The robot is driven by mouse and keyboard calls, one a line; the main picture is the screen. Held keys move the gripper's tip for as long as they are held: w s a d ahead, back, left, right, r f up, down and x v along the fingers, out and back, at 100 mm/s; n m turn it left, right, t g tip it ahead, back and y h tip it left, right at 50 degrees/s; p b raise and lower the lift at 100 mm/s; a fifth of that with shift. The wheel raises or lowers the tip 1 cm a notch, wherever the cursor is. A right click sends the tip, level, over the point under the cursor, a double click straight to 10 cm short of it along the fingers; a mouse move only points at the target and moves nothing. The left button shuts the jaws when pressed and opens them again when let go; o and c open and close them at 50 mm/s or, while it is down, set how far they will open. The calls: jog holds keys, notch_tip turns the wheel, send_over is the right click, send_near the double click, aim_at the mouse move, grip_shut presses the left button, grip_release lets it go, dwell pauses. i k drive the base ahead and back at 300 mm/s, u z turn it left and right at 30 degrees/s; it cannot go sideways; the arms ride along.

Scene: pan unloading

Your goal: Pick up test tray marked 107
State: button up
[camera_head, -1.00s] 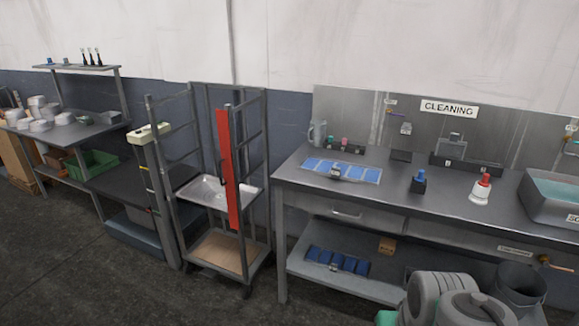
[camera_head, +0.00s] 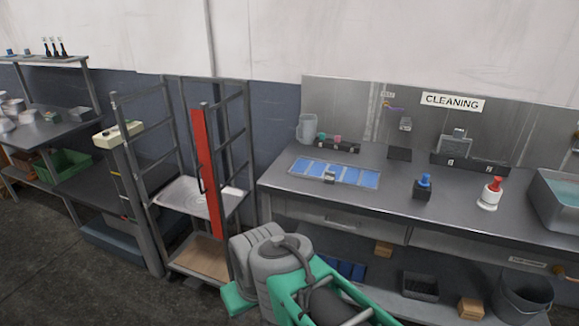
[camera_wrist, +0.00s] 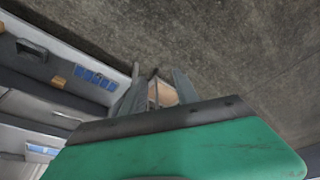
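A light metal tray (camera_head: 178,190) lies on the middle level of a rack cart in the head view. I cannot read 107 on it or on anything else. A red upright bar (camera_head: 207,165) stands in front of the tray and hides part of it. My grey and green arm shows at the bottom of the head view, apart from the tray, with no fingertips visible there. In the wrist view a green part of mine fills the bottom. Dark shapes rise behind it around a brown panel, and I cannot tell whether they are my fingers or cart posts.
The grey rack cart (camera_head: 118,150) has a brown bottom board (camera_head: 200,257). A cleaning bench (camera_head: 400,185) on the right holds a blue-celled tray (camera_head: 358,177), bottles and a sink (camera_head: 560,200). A dark table with a green crate (camera_head: 65,165) stands left. Dark floor is free at the lower left.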

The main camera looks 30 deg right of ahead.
aim_at(327, 171)
jog(key=u, duration=0.05)
jog(key=i, duration=1.05)
jog(key=z, duration=0.15)
